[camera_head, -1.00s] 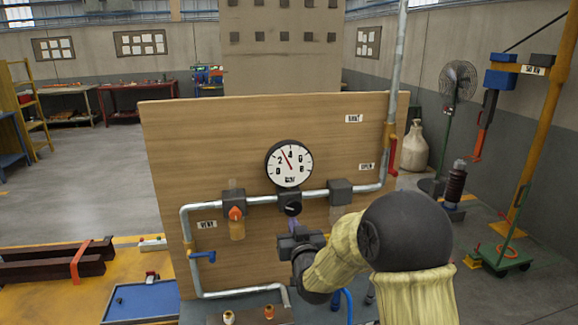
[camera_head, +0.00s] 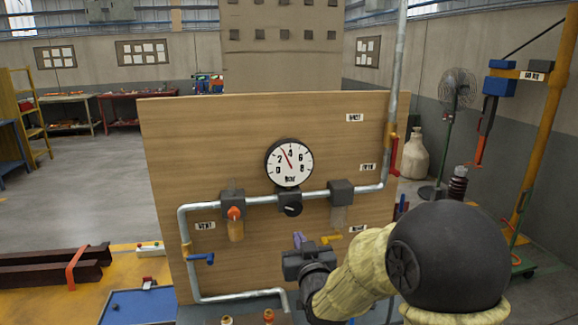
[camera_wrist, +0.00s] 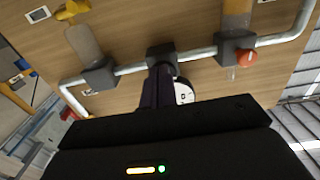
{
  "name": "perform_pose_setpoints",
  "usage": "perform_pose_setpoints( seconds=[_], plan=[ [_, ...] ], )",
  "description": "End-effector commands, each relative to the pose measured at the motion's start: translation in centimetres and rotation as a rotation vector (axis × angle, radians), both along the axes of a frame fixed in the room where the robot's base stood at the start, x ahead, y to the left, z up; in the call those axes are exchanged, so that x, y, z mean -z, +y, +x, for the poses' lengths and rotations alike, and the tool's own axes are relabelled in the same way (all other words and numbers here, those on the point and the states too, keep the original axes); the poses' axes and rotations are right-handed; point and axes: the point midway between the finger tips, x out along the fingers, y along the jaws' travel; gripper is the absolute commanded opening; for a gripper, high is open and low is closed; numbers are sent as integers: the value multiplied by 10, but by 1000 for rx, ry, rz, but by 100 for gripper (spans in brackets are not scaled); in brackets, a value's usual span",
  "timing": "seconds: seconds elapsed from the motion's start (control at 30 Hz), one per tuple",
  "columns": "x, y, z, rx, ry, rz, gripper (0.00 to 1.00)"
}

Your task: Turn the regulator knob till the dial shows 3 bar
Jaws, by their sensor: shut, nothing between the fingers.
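The round white dial (camera_head: 289,163) sits on the wooden board, its red needle pointing up-left between 2 and 4, about 3. The black regulator knob (camera_head: 291,210) is just below it on the pipe, with a small white mark. My gripper (camera_head: 298,240) is below the knob, apart from it, its fingers shut and empty. In the wrist view, the dark fingers (camera_wrist: 158,85) stand in front of the regulator block (camera_wrist: 161,56) and seem to hide the knob; part of the dial (camera_wrist: 184,93) shows beside them.
On the board are an orange-red knob (camera_head: 234,213) on the left, a blue valve handle (camera_head: 201,259), a yellow handle (camera_head: 331,239) right of my gripper and a red handle (camera_head: 394,156) on the upright pipe.

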Motion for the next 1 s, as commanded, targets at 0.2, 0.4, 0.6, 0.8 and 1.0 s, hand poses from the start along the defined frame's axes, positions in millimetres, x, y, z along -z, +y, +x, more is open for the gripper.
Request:
perform_pose_setpoints(
  seconds=[0.2, 0.4, 0.6, 0.8, 1.0],
  plan=[
    [7, -8, -2, 7, 48, -16, 0],
    [41, -40, -21, 38, 272, -79, 0],
    [86, -88, -67, 95, 594, -144, 0],
    [121, -134, -137, 161, 925, -180, 0],
    [140, -166, -211, 219, 1218, -188, 0]
  ],
)
